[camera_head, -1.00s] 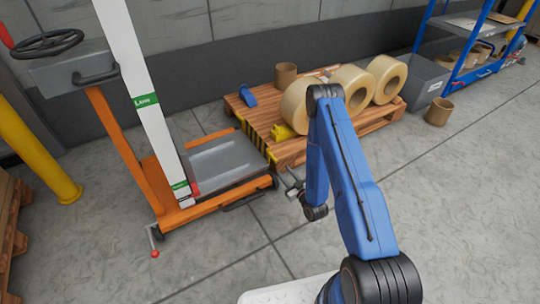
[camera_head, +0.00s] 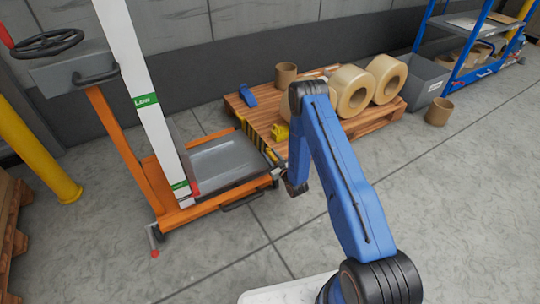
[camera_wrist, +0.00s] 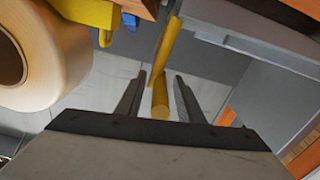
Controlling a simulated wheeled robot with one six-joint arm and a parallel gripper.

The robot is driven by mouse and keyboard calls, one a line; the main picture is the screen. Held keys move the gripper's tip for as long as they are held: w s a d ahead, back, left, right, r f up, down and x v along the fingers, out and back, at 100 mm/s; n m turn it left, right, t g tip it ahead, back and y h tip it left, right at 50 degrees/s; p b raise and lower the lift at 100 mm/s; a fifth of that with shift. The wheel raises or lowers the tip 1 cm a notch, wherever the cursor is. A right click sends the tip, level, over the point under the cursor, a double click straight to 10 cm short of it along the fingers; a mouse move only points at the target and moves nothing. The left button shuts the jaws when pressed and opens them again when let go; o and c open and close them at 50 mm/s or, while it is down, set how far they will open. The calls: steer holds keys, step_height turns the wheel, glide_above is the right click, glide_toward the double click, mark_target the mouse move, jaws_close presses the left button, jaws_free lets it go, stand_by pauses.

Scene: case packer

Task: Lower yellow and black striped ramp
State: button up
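The yellow and black striped ramp (camera_head: 256,141) stands raised between the orange lift's grey platform (camera_head: 228,158) and the wooden pallet (camera_head: 285,140). My gripper (camera_head: 277,178) is at the ramp's near end, beside the platform's corner; my arm partly hides it. In the wrist view, my gripper (camera_wrist: 158,82) is open, with a finger on each side of a yellow bar (camera_wrist: 161,97) with a rounded end. The bar appears to belong to the ramp, and I see gaps between it and the fingers. The stripes cannot be made out there.
The orange lift (camera_head: 140,175) stands left, with a handwheel (camera_head: 47,45) on top. Large tape rolls (camera_head: 352,90), a blue tool (camera_head: 248,95) and a yellow object (camera_head: 280,132) are on the pallet. A brown roll (camera_head: 439,111) stands on the floor. The front floor is clear.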

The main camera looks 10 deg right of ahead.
steer(key=shift+w, duration=0.15)
steer(key=shift+c, duration=0.7)
jaws_close()
